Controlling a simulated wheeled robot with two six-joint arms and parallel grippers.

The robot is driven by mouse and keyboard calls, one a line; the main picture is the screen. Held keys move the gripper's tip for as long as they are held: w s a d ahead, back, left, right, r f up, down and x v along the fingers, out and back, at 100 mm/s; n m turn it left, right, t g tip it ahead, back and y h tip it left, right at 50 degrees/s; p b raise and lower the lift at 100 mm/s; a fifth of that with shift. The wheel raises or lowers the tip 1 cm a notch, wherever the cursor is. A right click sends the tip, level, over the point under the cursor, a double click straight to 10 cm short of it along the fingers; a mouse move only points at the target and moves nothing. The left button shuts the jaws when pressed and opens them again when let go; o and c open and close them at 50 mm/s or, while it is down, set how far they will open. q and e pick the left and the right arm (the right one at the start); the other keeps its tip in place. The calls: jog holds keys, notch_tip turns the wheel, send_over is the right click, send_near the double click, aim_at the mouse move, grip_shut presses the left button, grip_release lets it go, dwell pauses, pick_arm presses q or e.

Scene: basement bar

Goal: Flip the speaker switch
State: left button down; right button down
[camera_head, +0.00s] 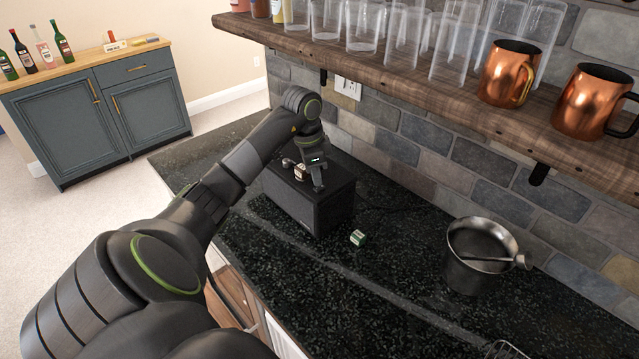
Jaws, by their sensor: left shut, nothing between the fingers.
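A black box-shaped speaker (298,205) stands on the dark stone counter, close to the tiled wall. My left arm reaches in from the lower left, and my left gripper (308,180) is at the top of the speaker, pointing down. Its fingers are shut with nothing seen between them. I cannot tell whether the fingertips touch the speaker's top. My right gripper is not in view.
A small green and white box (358,238) lies on the counter right of the speaker. A metal bucket (466,272) stands further right. A wooden shelf (400,86) with glasses and copper mugs (507,73) overhangs the counter. The counter's front middle is clear.

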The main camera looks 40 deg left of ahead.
aim_at(316, 189)
pick_arm(q)
jog(key=shift+f+b, duration=0.5)
jog(key=shift+f, duration=0.3)
dwell(0.6)
jog(key=shift+r+p, duration=2.9)
jog(key=shift+r, duration=0.65)
jog(key=shift+f, duration=0.1)
